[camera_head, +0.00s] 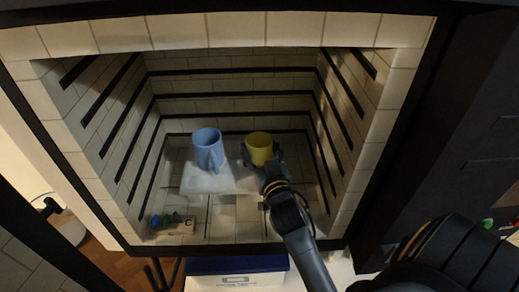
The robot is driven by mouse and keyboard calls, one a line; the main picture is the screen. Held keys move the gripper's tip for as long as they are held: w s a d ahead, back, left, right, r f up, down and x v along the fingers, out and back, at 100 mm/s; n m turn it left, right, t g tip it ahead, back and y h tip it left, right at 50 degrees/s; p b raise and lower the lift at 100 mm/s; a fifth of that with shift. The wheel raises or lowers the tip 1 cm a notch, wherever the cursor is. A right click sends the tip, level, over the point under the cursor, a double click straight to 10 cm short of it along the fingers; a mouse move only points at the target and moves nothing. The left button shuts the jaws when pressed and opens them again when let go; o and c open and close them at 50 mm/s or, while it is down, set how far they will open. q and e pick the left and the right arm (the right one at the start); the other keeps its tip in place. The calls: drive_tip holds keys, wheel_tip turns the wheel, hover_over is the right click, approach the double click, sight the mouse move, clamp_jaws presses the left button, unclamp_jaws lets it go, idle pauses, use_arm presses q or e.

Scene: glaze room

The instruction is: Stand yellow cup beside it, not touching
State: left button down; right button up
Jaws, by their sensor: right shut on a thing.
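The yellow cup (259,147) is upright inside the tiled kiln, right of the blue cup. My right gripper (262,158) is shut on the yellow cup, with a finger on each side of it. The blue cup (207,147) stands upright on a white shelf slab (215,184), its handle toward the front. A gap shows between the two cups. The yellow cup is at the slab's right end; I cannot tell whether its base rests on the slab, as the gripper hides it. My left gripper is not in view.
Small coloured pieces and a block marked C (180,226) lie at the kiln's front left. A blue and white box (236,274) is below the opening.

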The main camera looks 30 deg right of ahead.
drive_tip(key=shift+f, duration=0.15)
drive_tip(key=o, duration=1.2)
drive_tip(key=shift+o, duration=0.2)
